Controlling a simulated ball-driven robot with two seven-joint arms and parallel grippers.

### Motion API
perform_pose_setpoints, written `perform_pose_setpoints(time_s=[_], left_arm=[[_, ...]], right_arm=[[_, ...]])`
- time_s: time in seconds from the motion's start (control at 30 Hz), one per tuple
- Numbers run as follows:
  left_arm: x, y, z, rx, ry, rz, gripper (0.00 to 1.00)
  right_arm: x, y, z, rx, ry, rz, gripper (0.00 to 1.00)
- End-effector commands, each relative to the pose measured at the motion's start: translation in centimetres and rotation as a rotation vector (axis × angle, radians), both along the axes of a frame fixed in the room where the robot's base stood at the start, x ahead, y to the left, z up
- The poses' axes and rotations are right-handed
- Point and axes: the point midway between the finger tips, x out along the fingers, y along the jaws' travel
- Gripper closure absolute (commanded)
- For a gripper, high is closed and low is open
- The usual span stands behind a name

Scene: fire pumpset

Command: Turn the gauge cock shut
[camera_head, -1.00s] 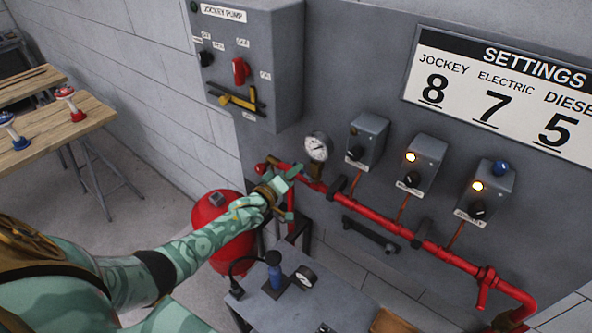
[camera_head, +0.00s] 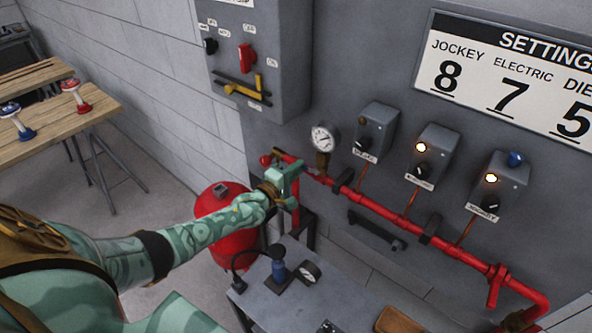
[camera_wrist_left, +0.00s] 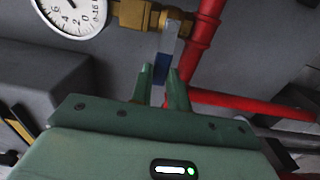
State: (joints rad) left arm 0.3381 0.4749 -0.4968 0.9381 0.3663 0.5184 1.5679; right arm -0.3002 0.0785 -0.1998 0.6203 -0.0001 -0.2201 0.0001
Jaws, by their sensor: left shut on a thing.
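The gauge cock is a brass fitting (camera_wrist_left: 138,14) beside the white-faced gauge (camera_wrist_left: 75,12) in the left wrist view. Its lever (camera_wrist_left: 169,42), pale metal with a blue sleeve, hangs down from the brass, slightly tilted. My left gripper (camera_wrist_left: 160,74) is shut on the lever's blue part, one finger on each side. In the head view my left gripper (camera_head: 297,168) is at the red pipe, just left of and below the gauge (camera_head: 325,137), and hides the lever. My right gripper is not in view.
The red pipe (camera_head: 385,212) runs along the wall under several grey switch boxes (camera_head: 376,130). A jockey pump panel (camera_head: 290,60) hangs above my left gripper. A red tank (camera_head: 222,205) stands below, and a grey table (camera_head: 300,315) is in front.

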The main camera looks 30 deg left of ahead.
Motion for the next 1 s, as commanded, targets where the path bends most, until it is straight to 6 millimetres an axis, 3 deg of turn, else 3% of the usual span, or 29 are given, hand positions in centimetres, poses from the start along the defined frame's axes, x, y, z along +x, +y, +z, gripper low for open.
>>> perform_pose_setpoints(time_s=[0.43, 0.47, 0.53, 0.83, 1.0], left_arm=[[0.0, -0.1, -0.2, -0.013, 0.004, 0.000, 1.00], [0.0, -0.1, -0.2, -0.013, 0.004, 0.000, 0.80], [0.0, -0.1, -0.2, -0.013, 0.004, 0.000, 0.61], [-0.1, 0.0, -0.1, -0.011, 0.003, 0.000, 0.61], [-2.1, 0.2, -0.1, -0.011, 0.005, -0.001, 0.61]], right_arm=[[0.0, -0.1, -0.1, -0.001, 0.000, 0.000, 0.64], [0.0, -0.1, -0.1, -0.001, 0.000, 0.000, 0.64], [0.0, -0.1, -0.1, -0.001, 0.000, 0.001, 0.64], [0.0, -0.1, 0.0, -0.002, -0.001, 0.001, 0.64], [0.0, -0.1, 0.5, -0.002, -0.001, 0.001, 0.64]])
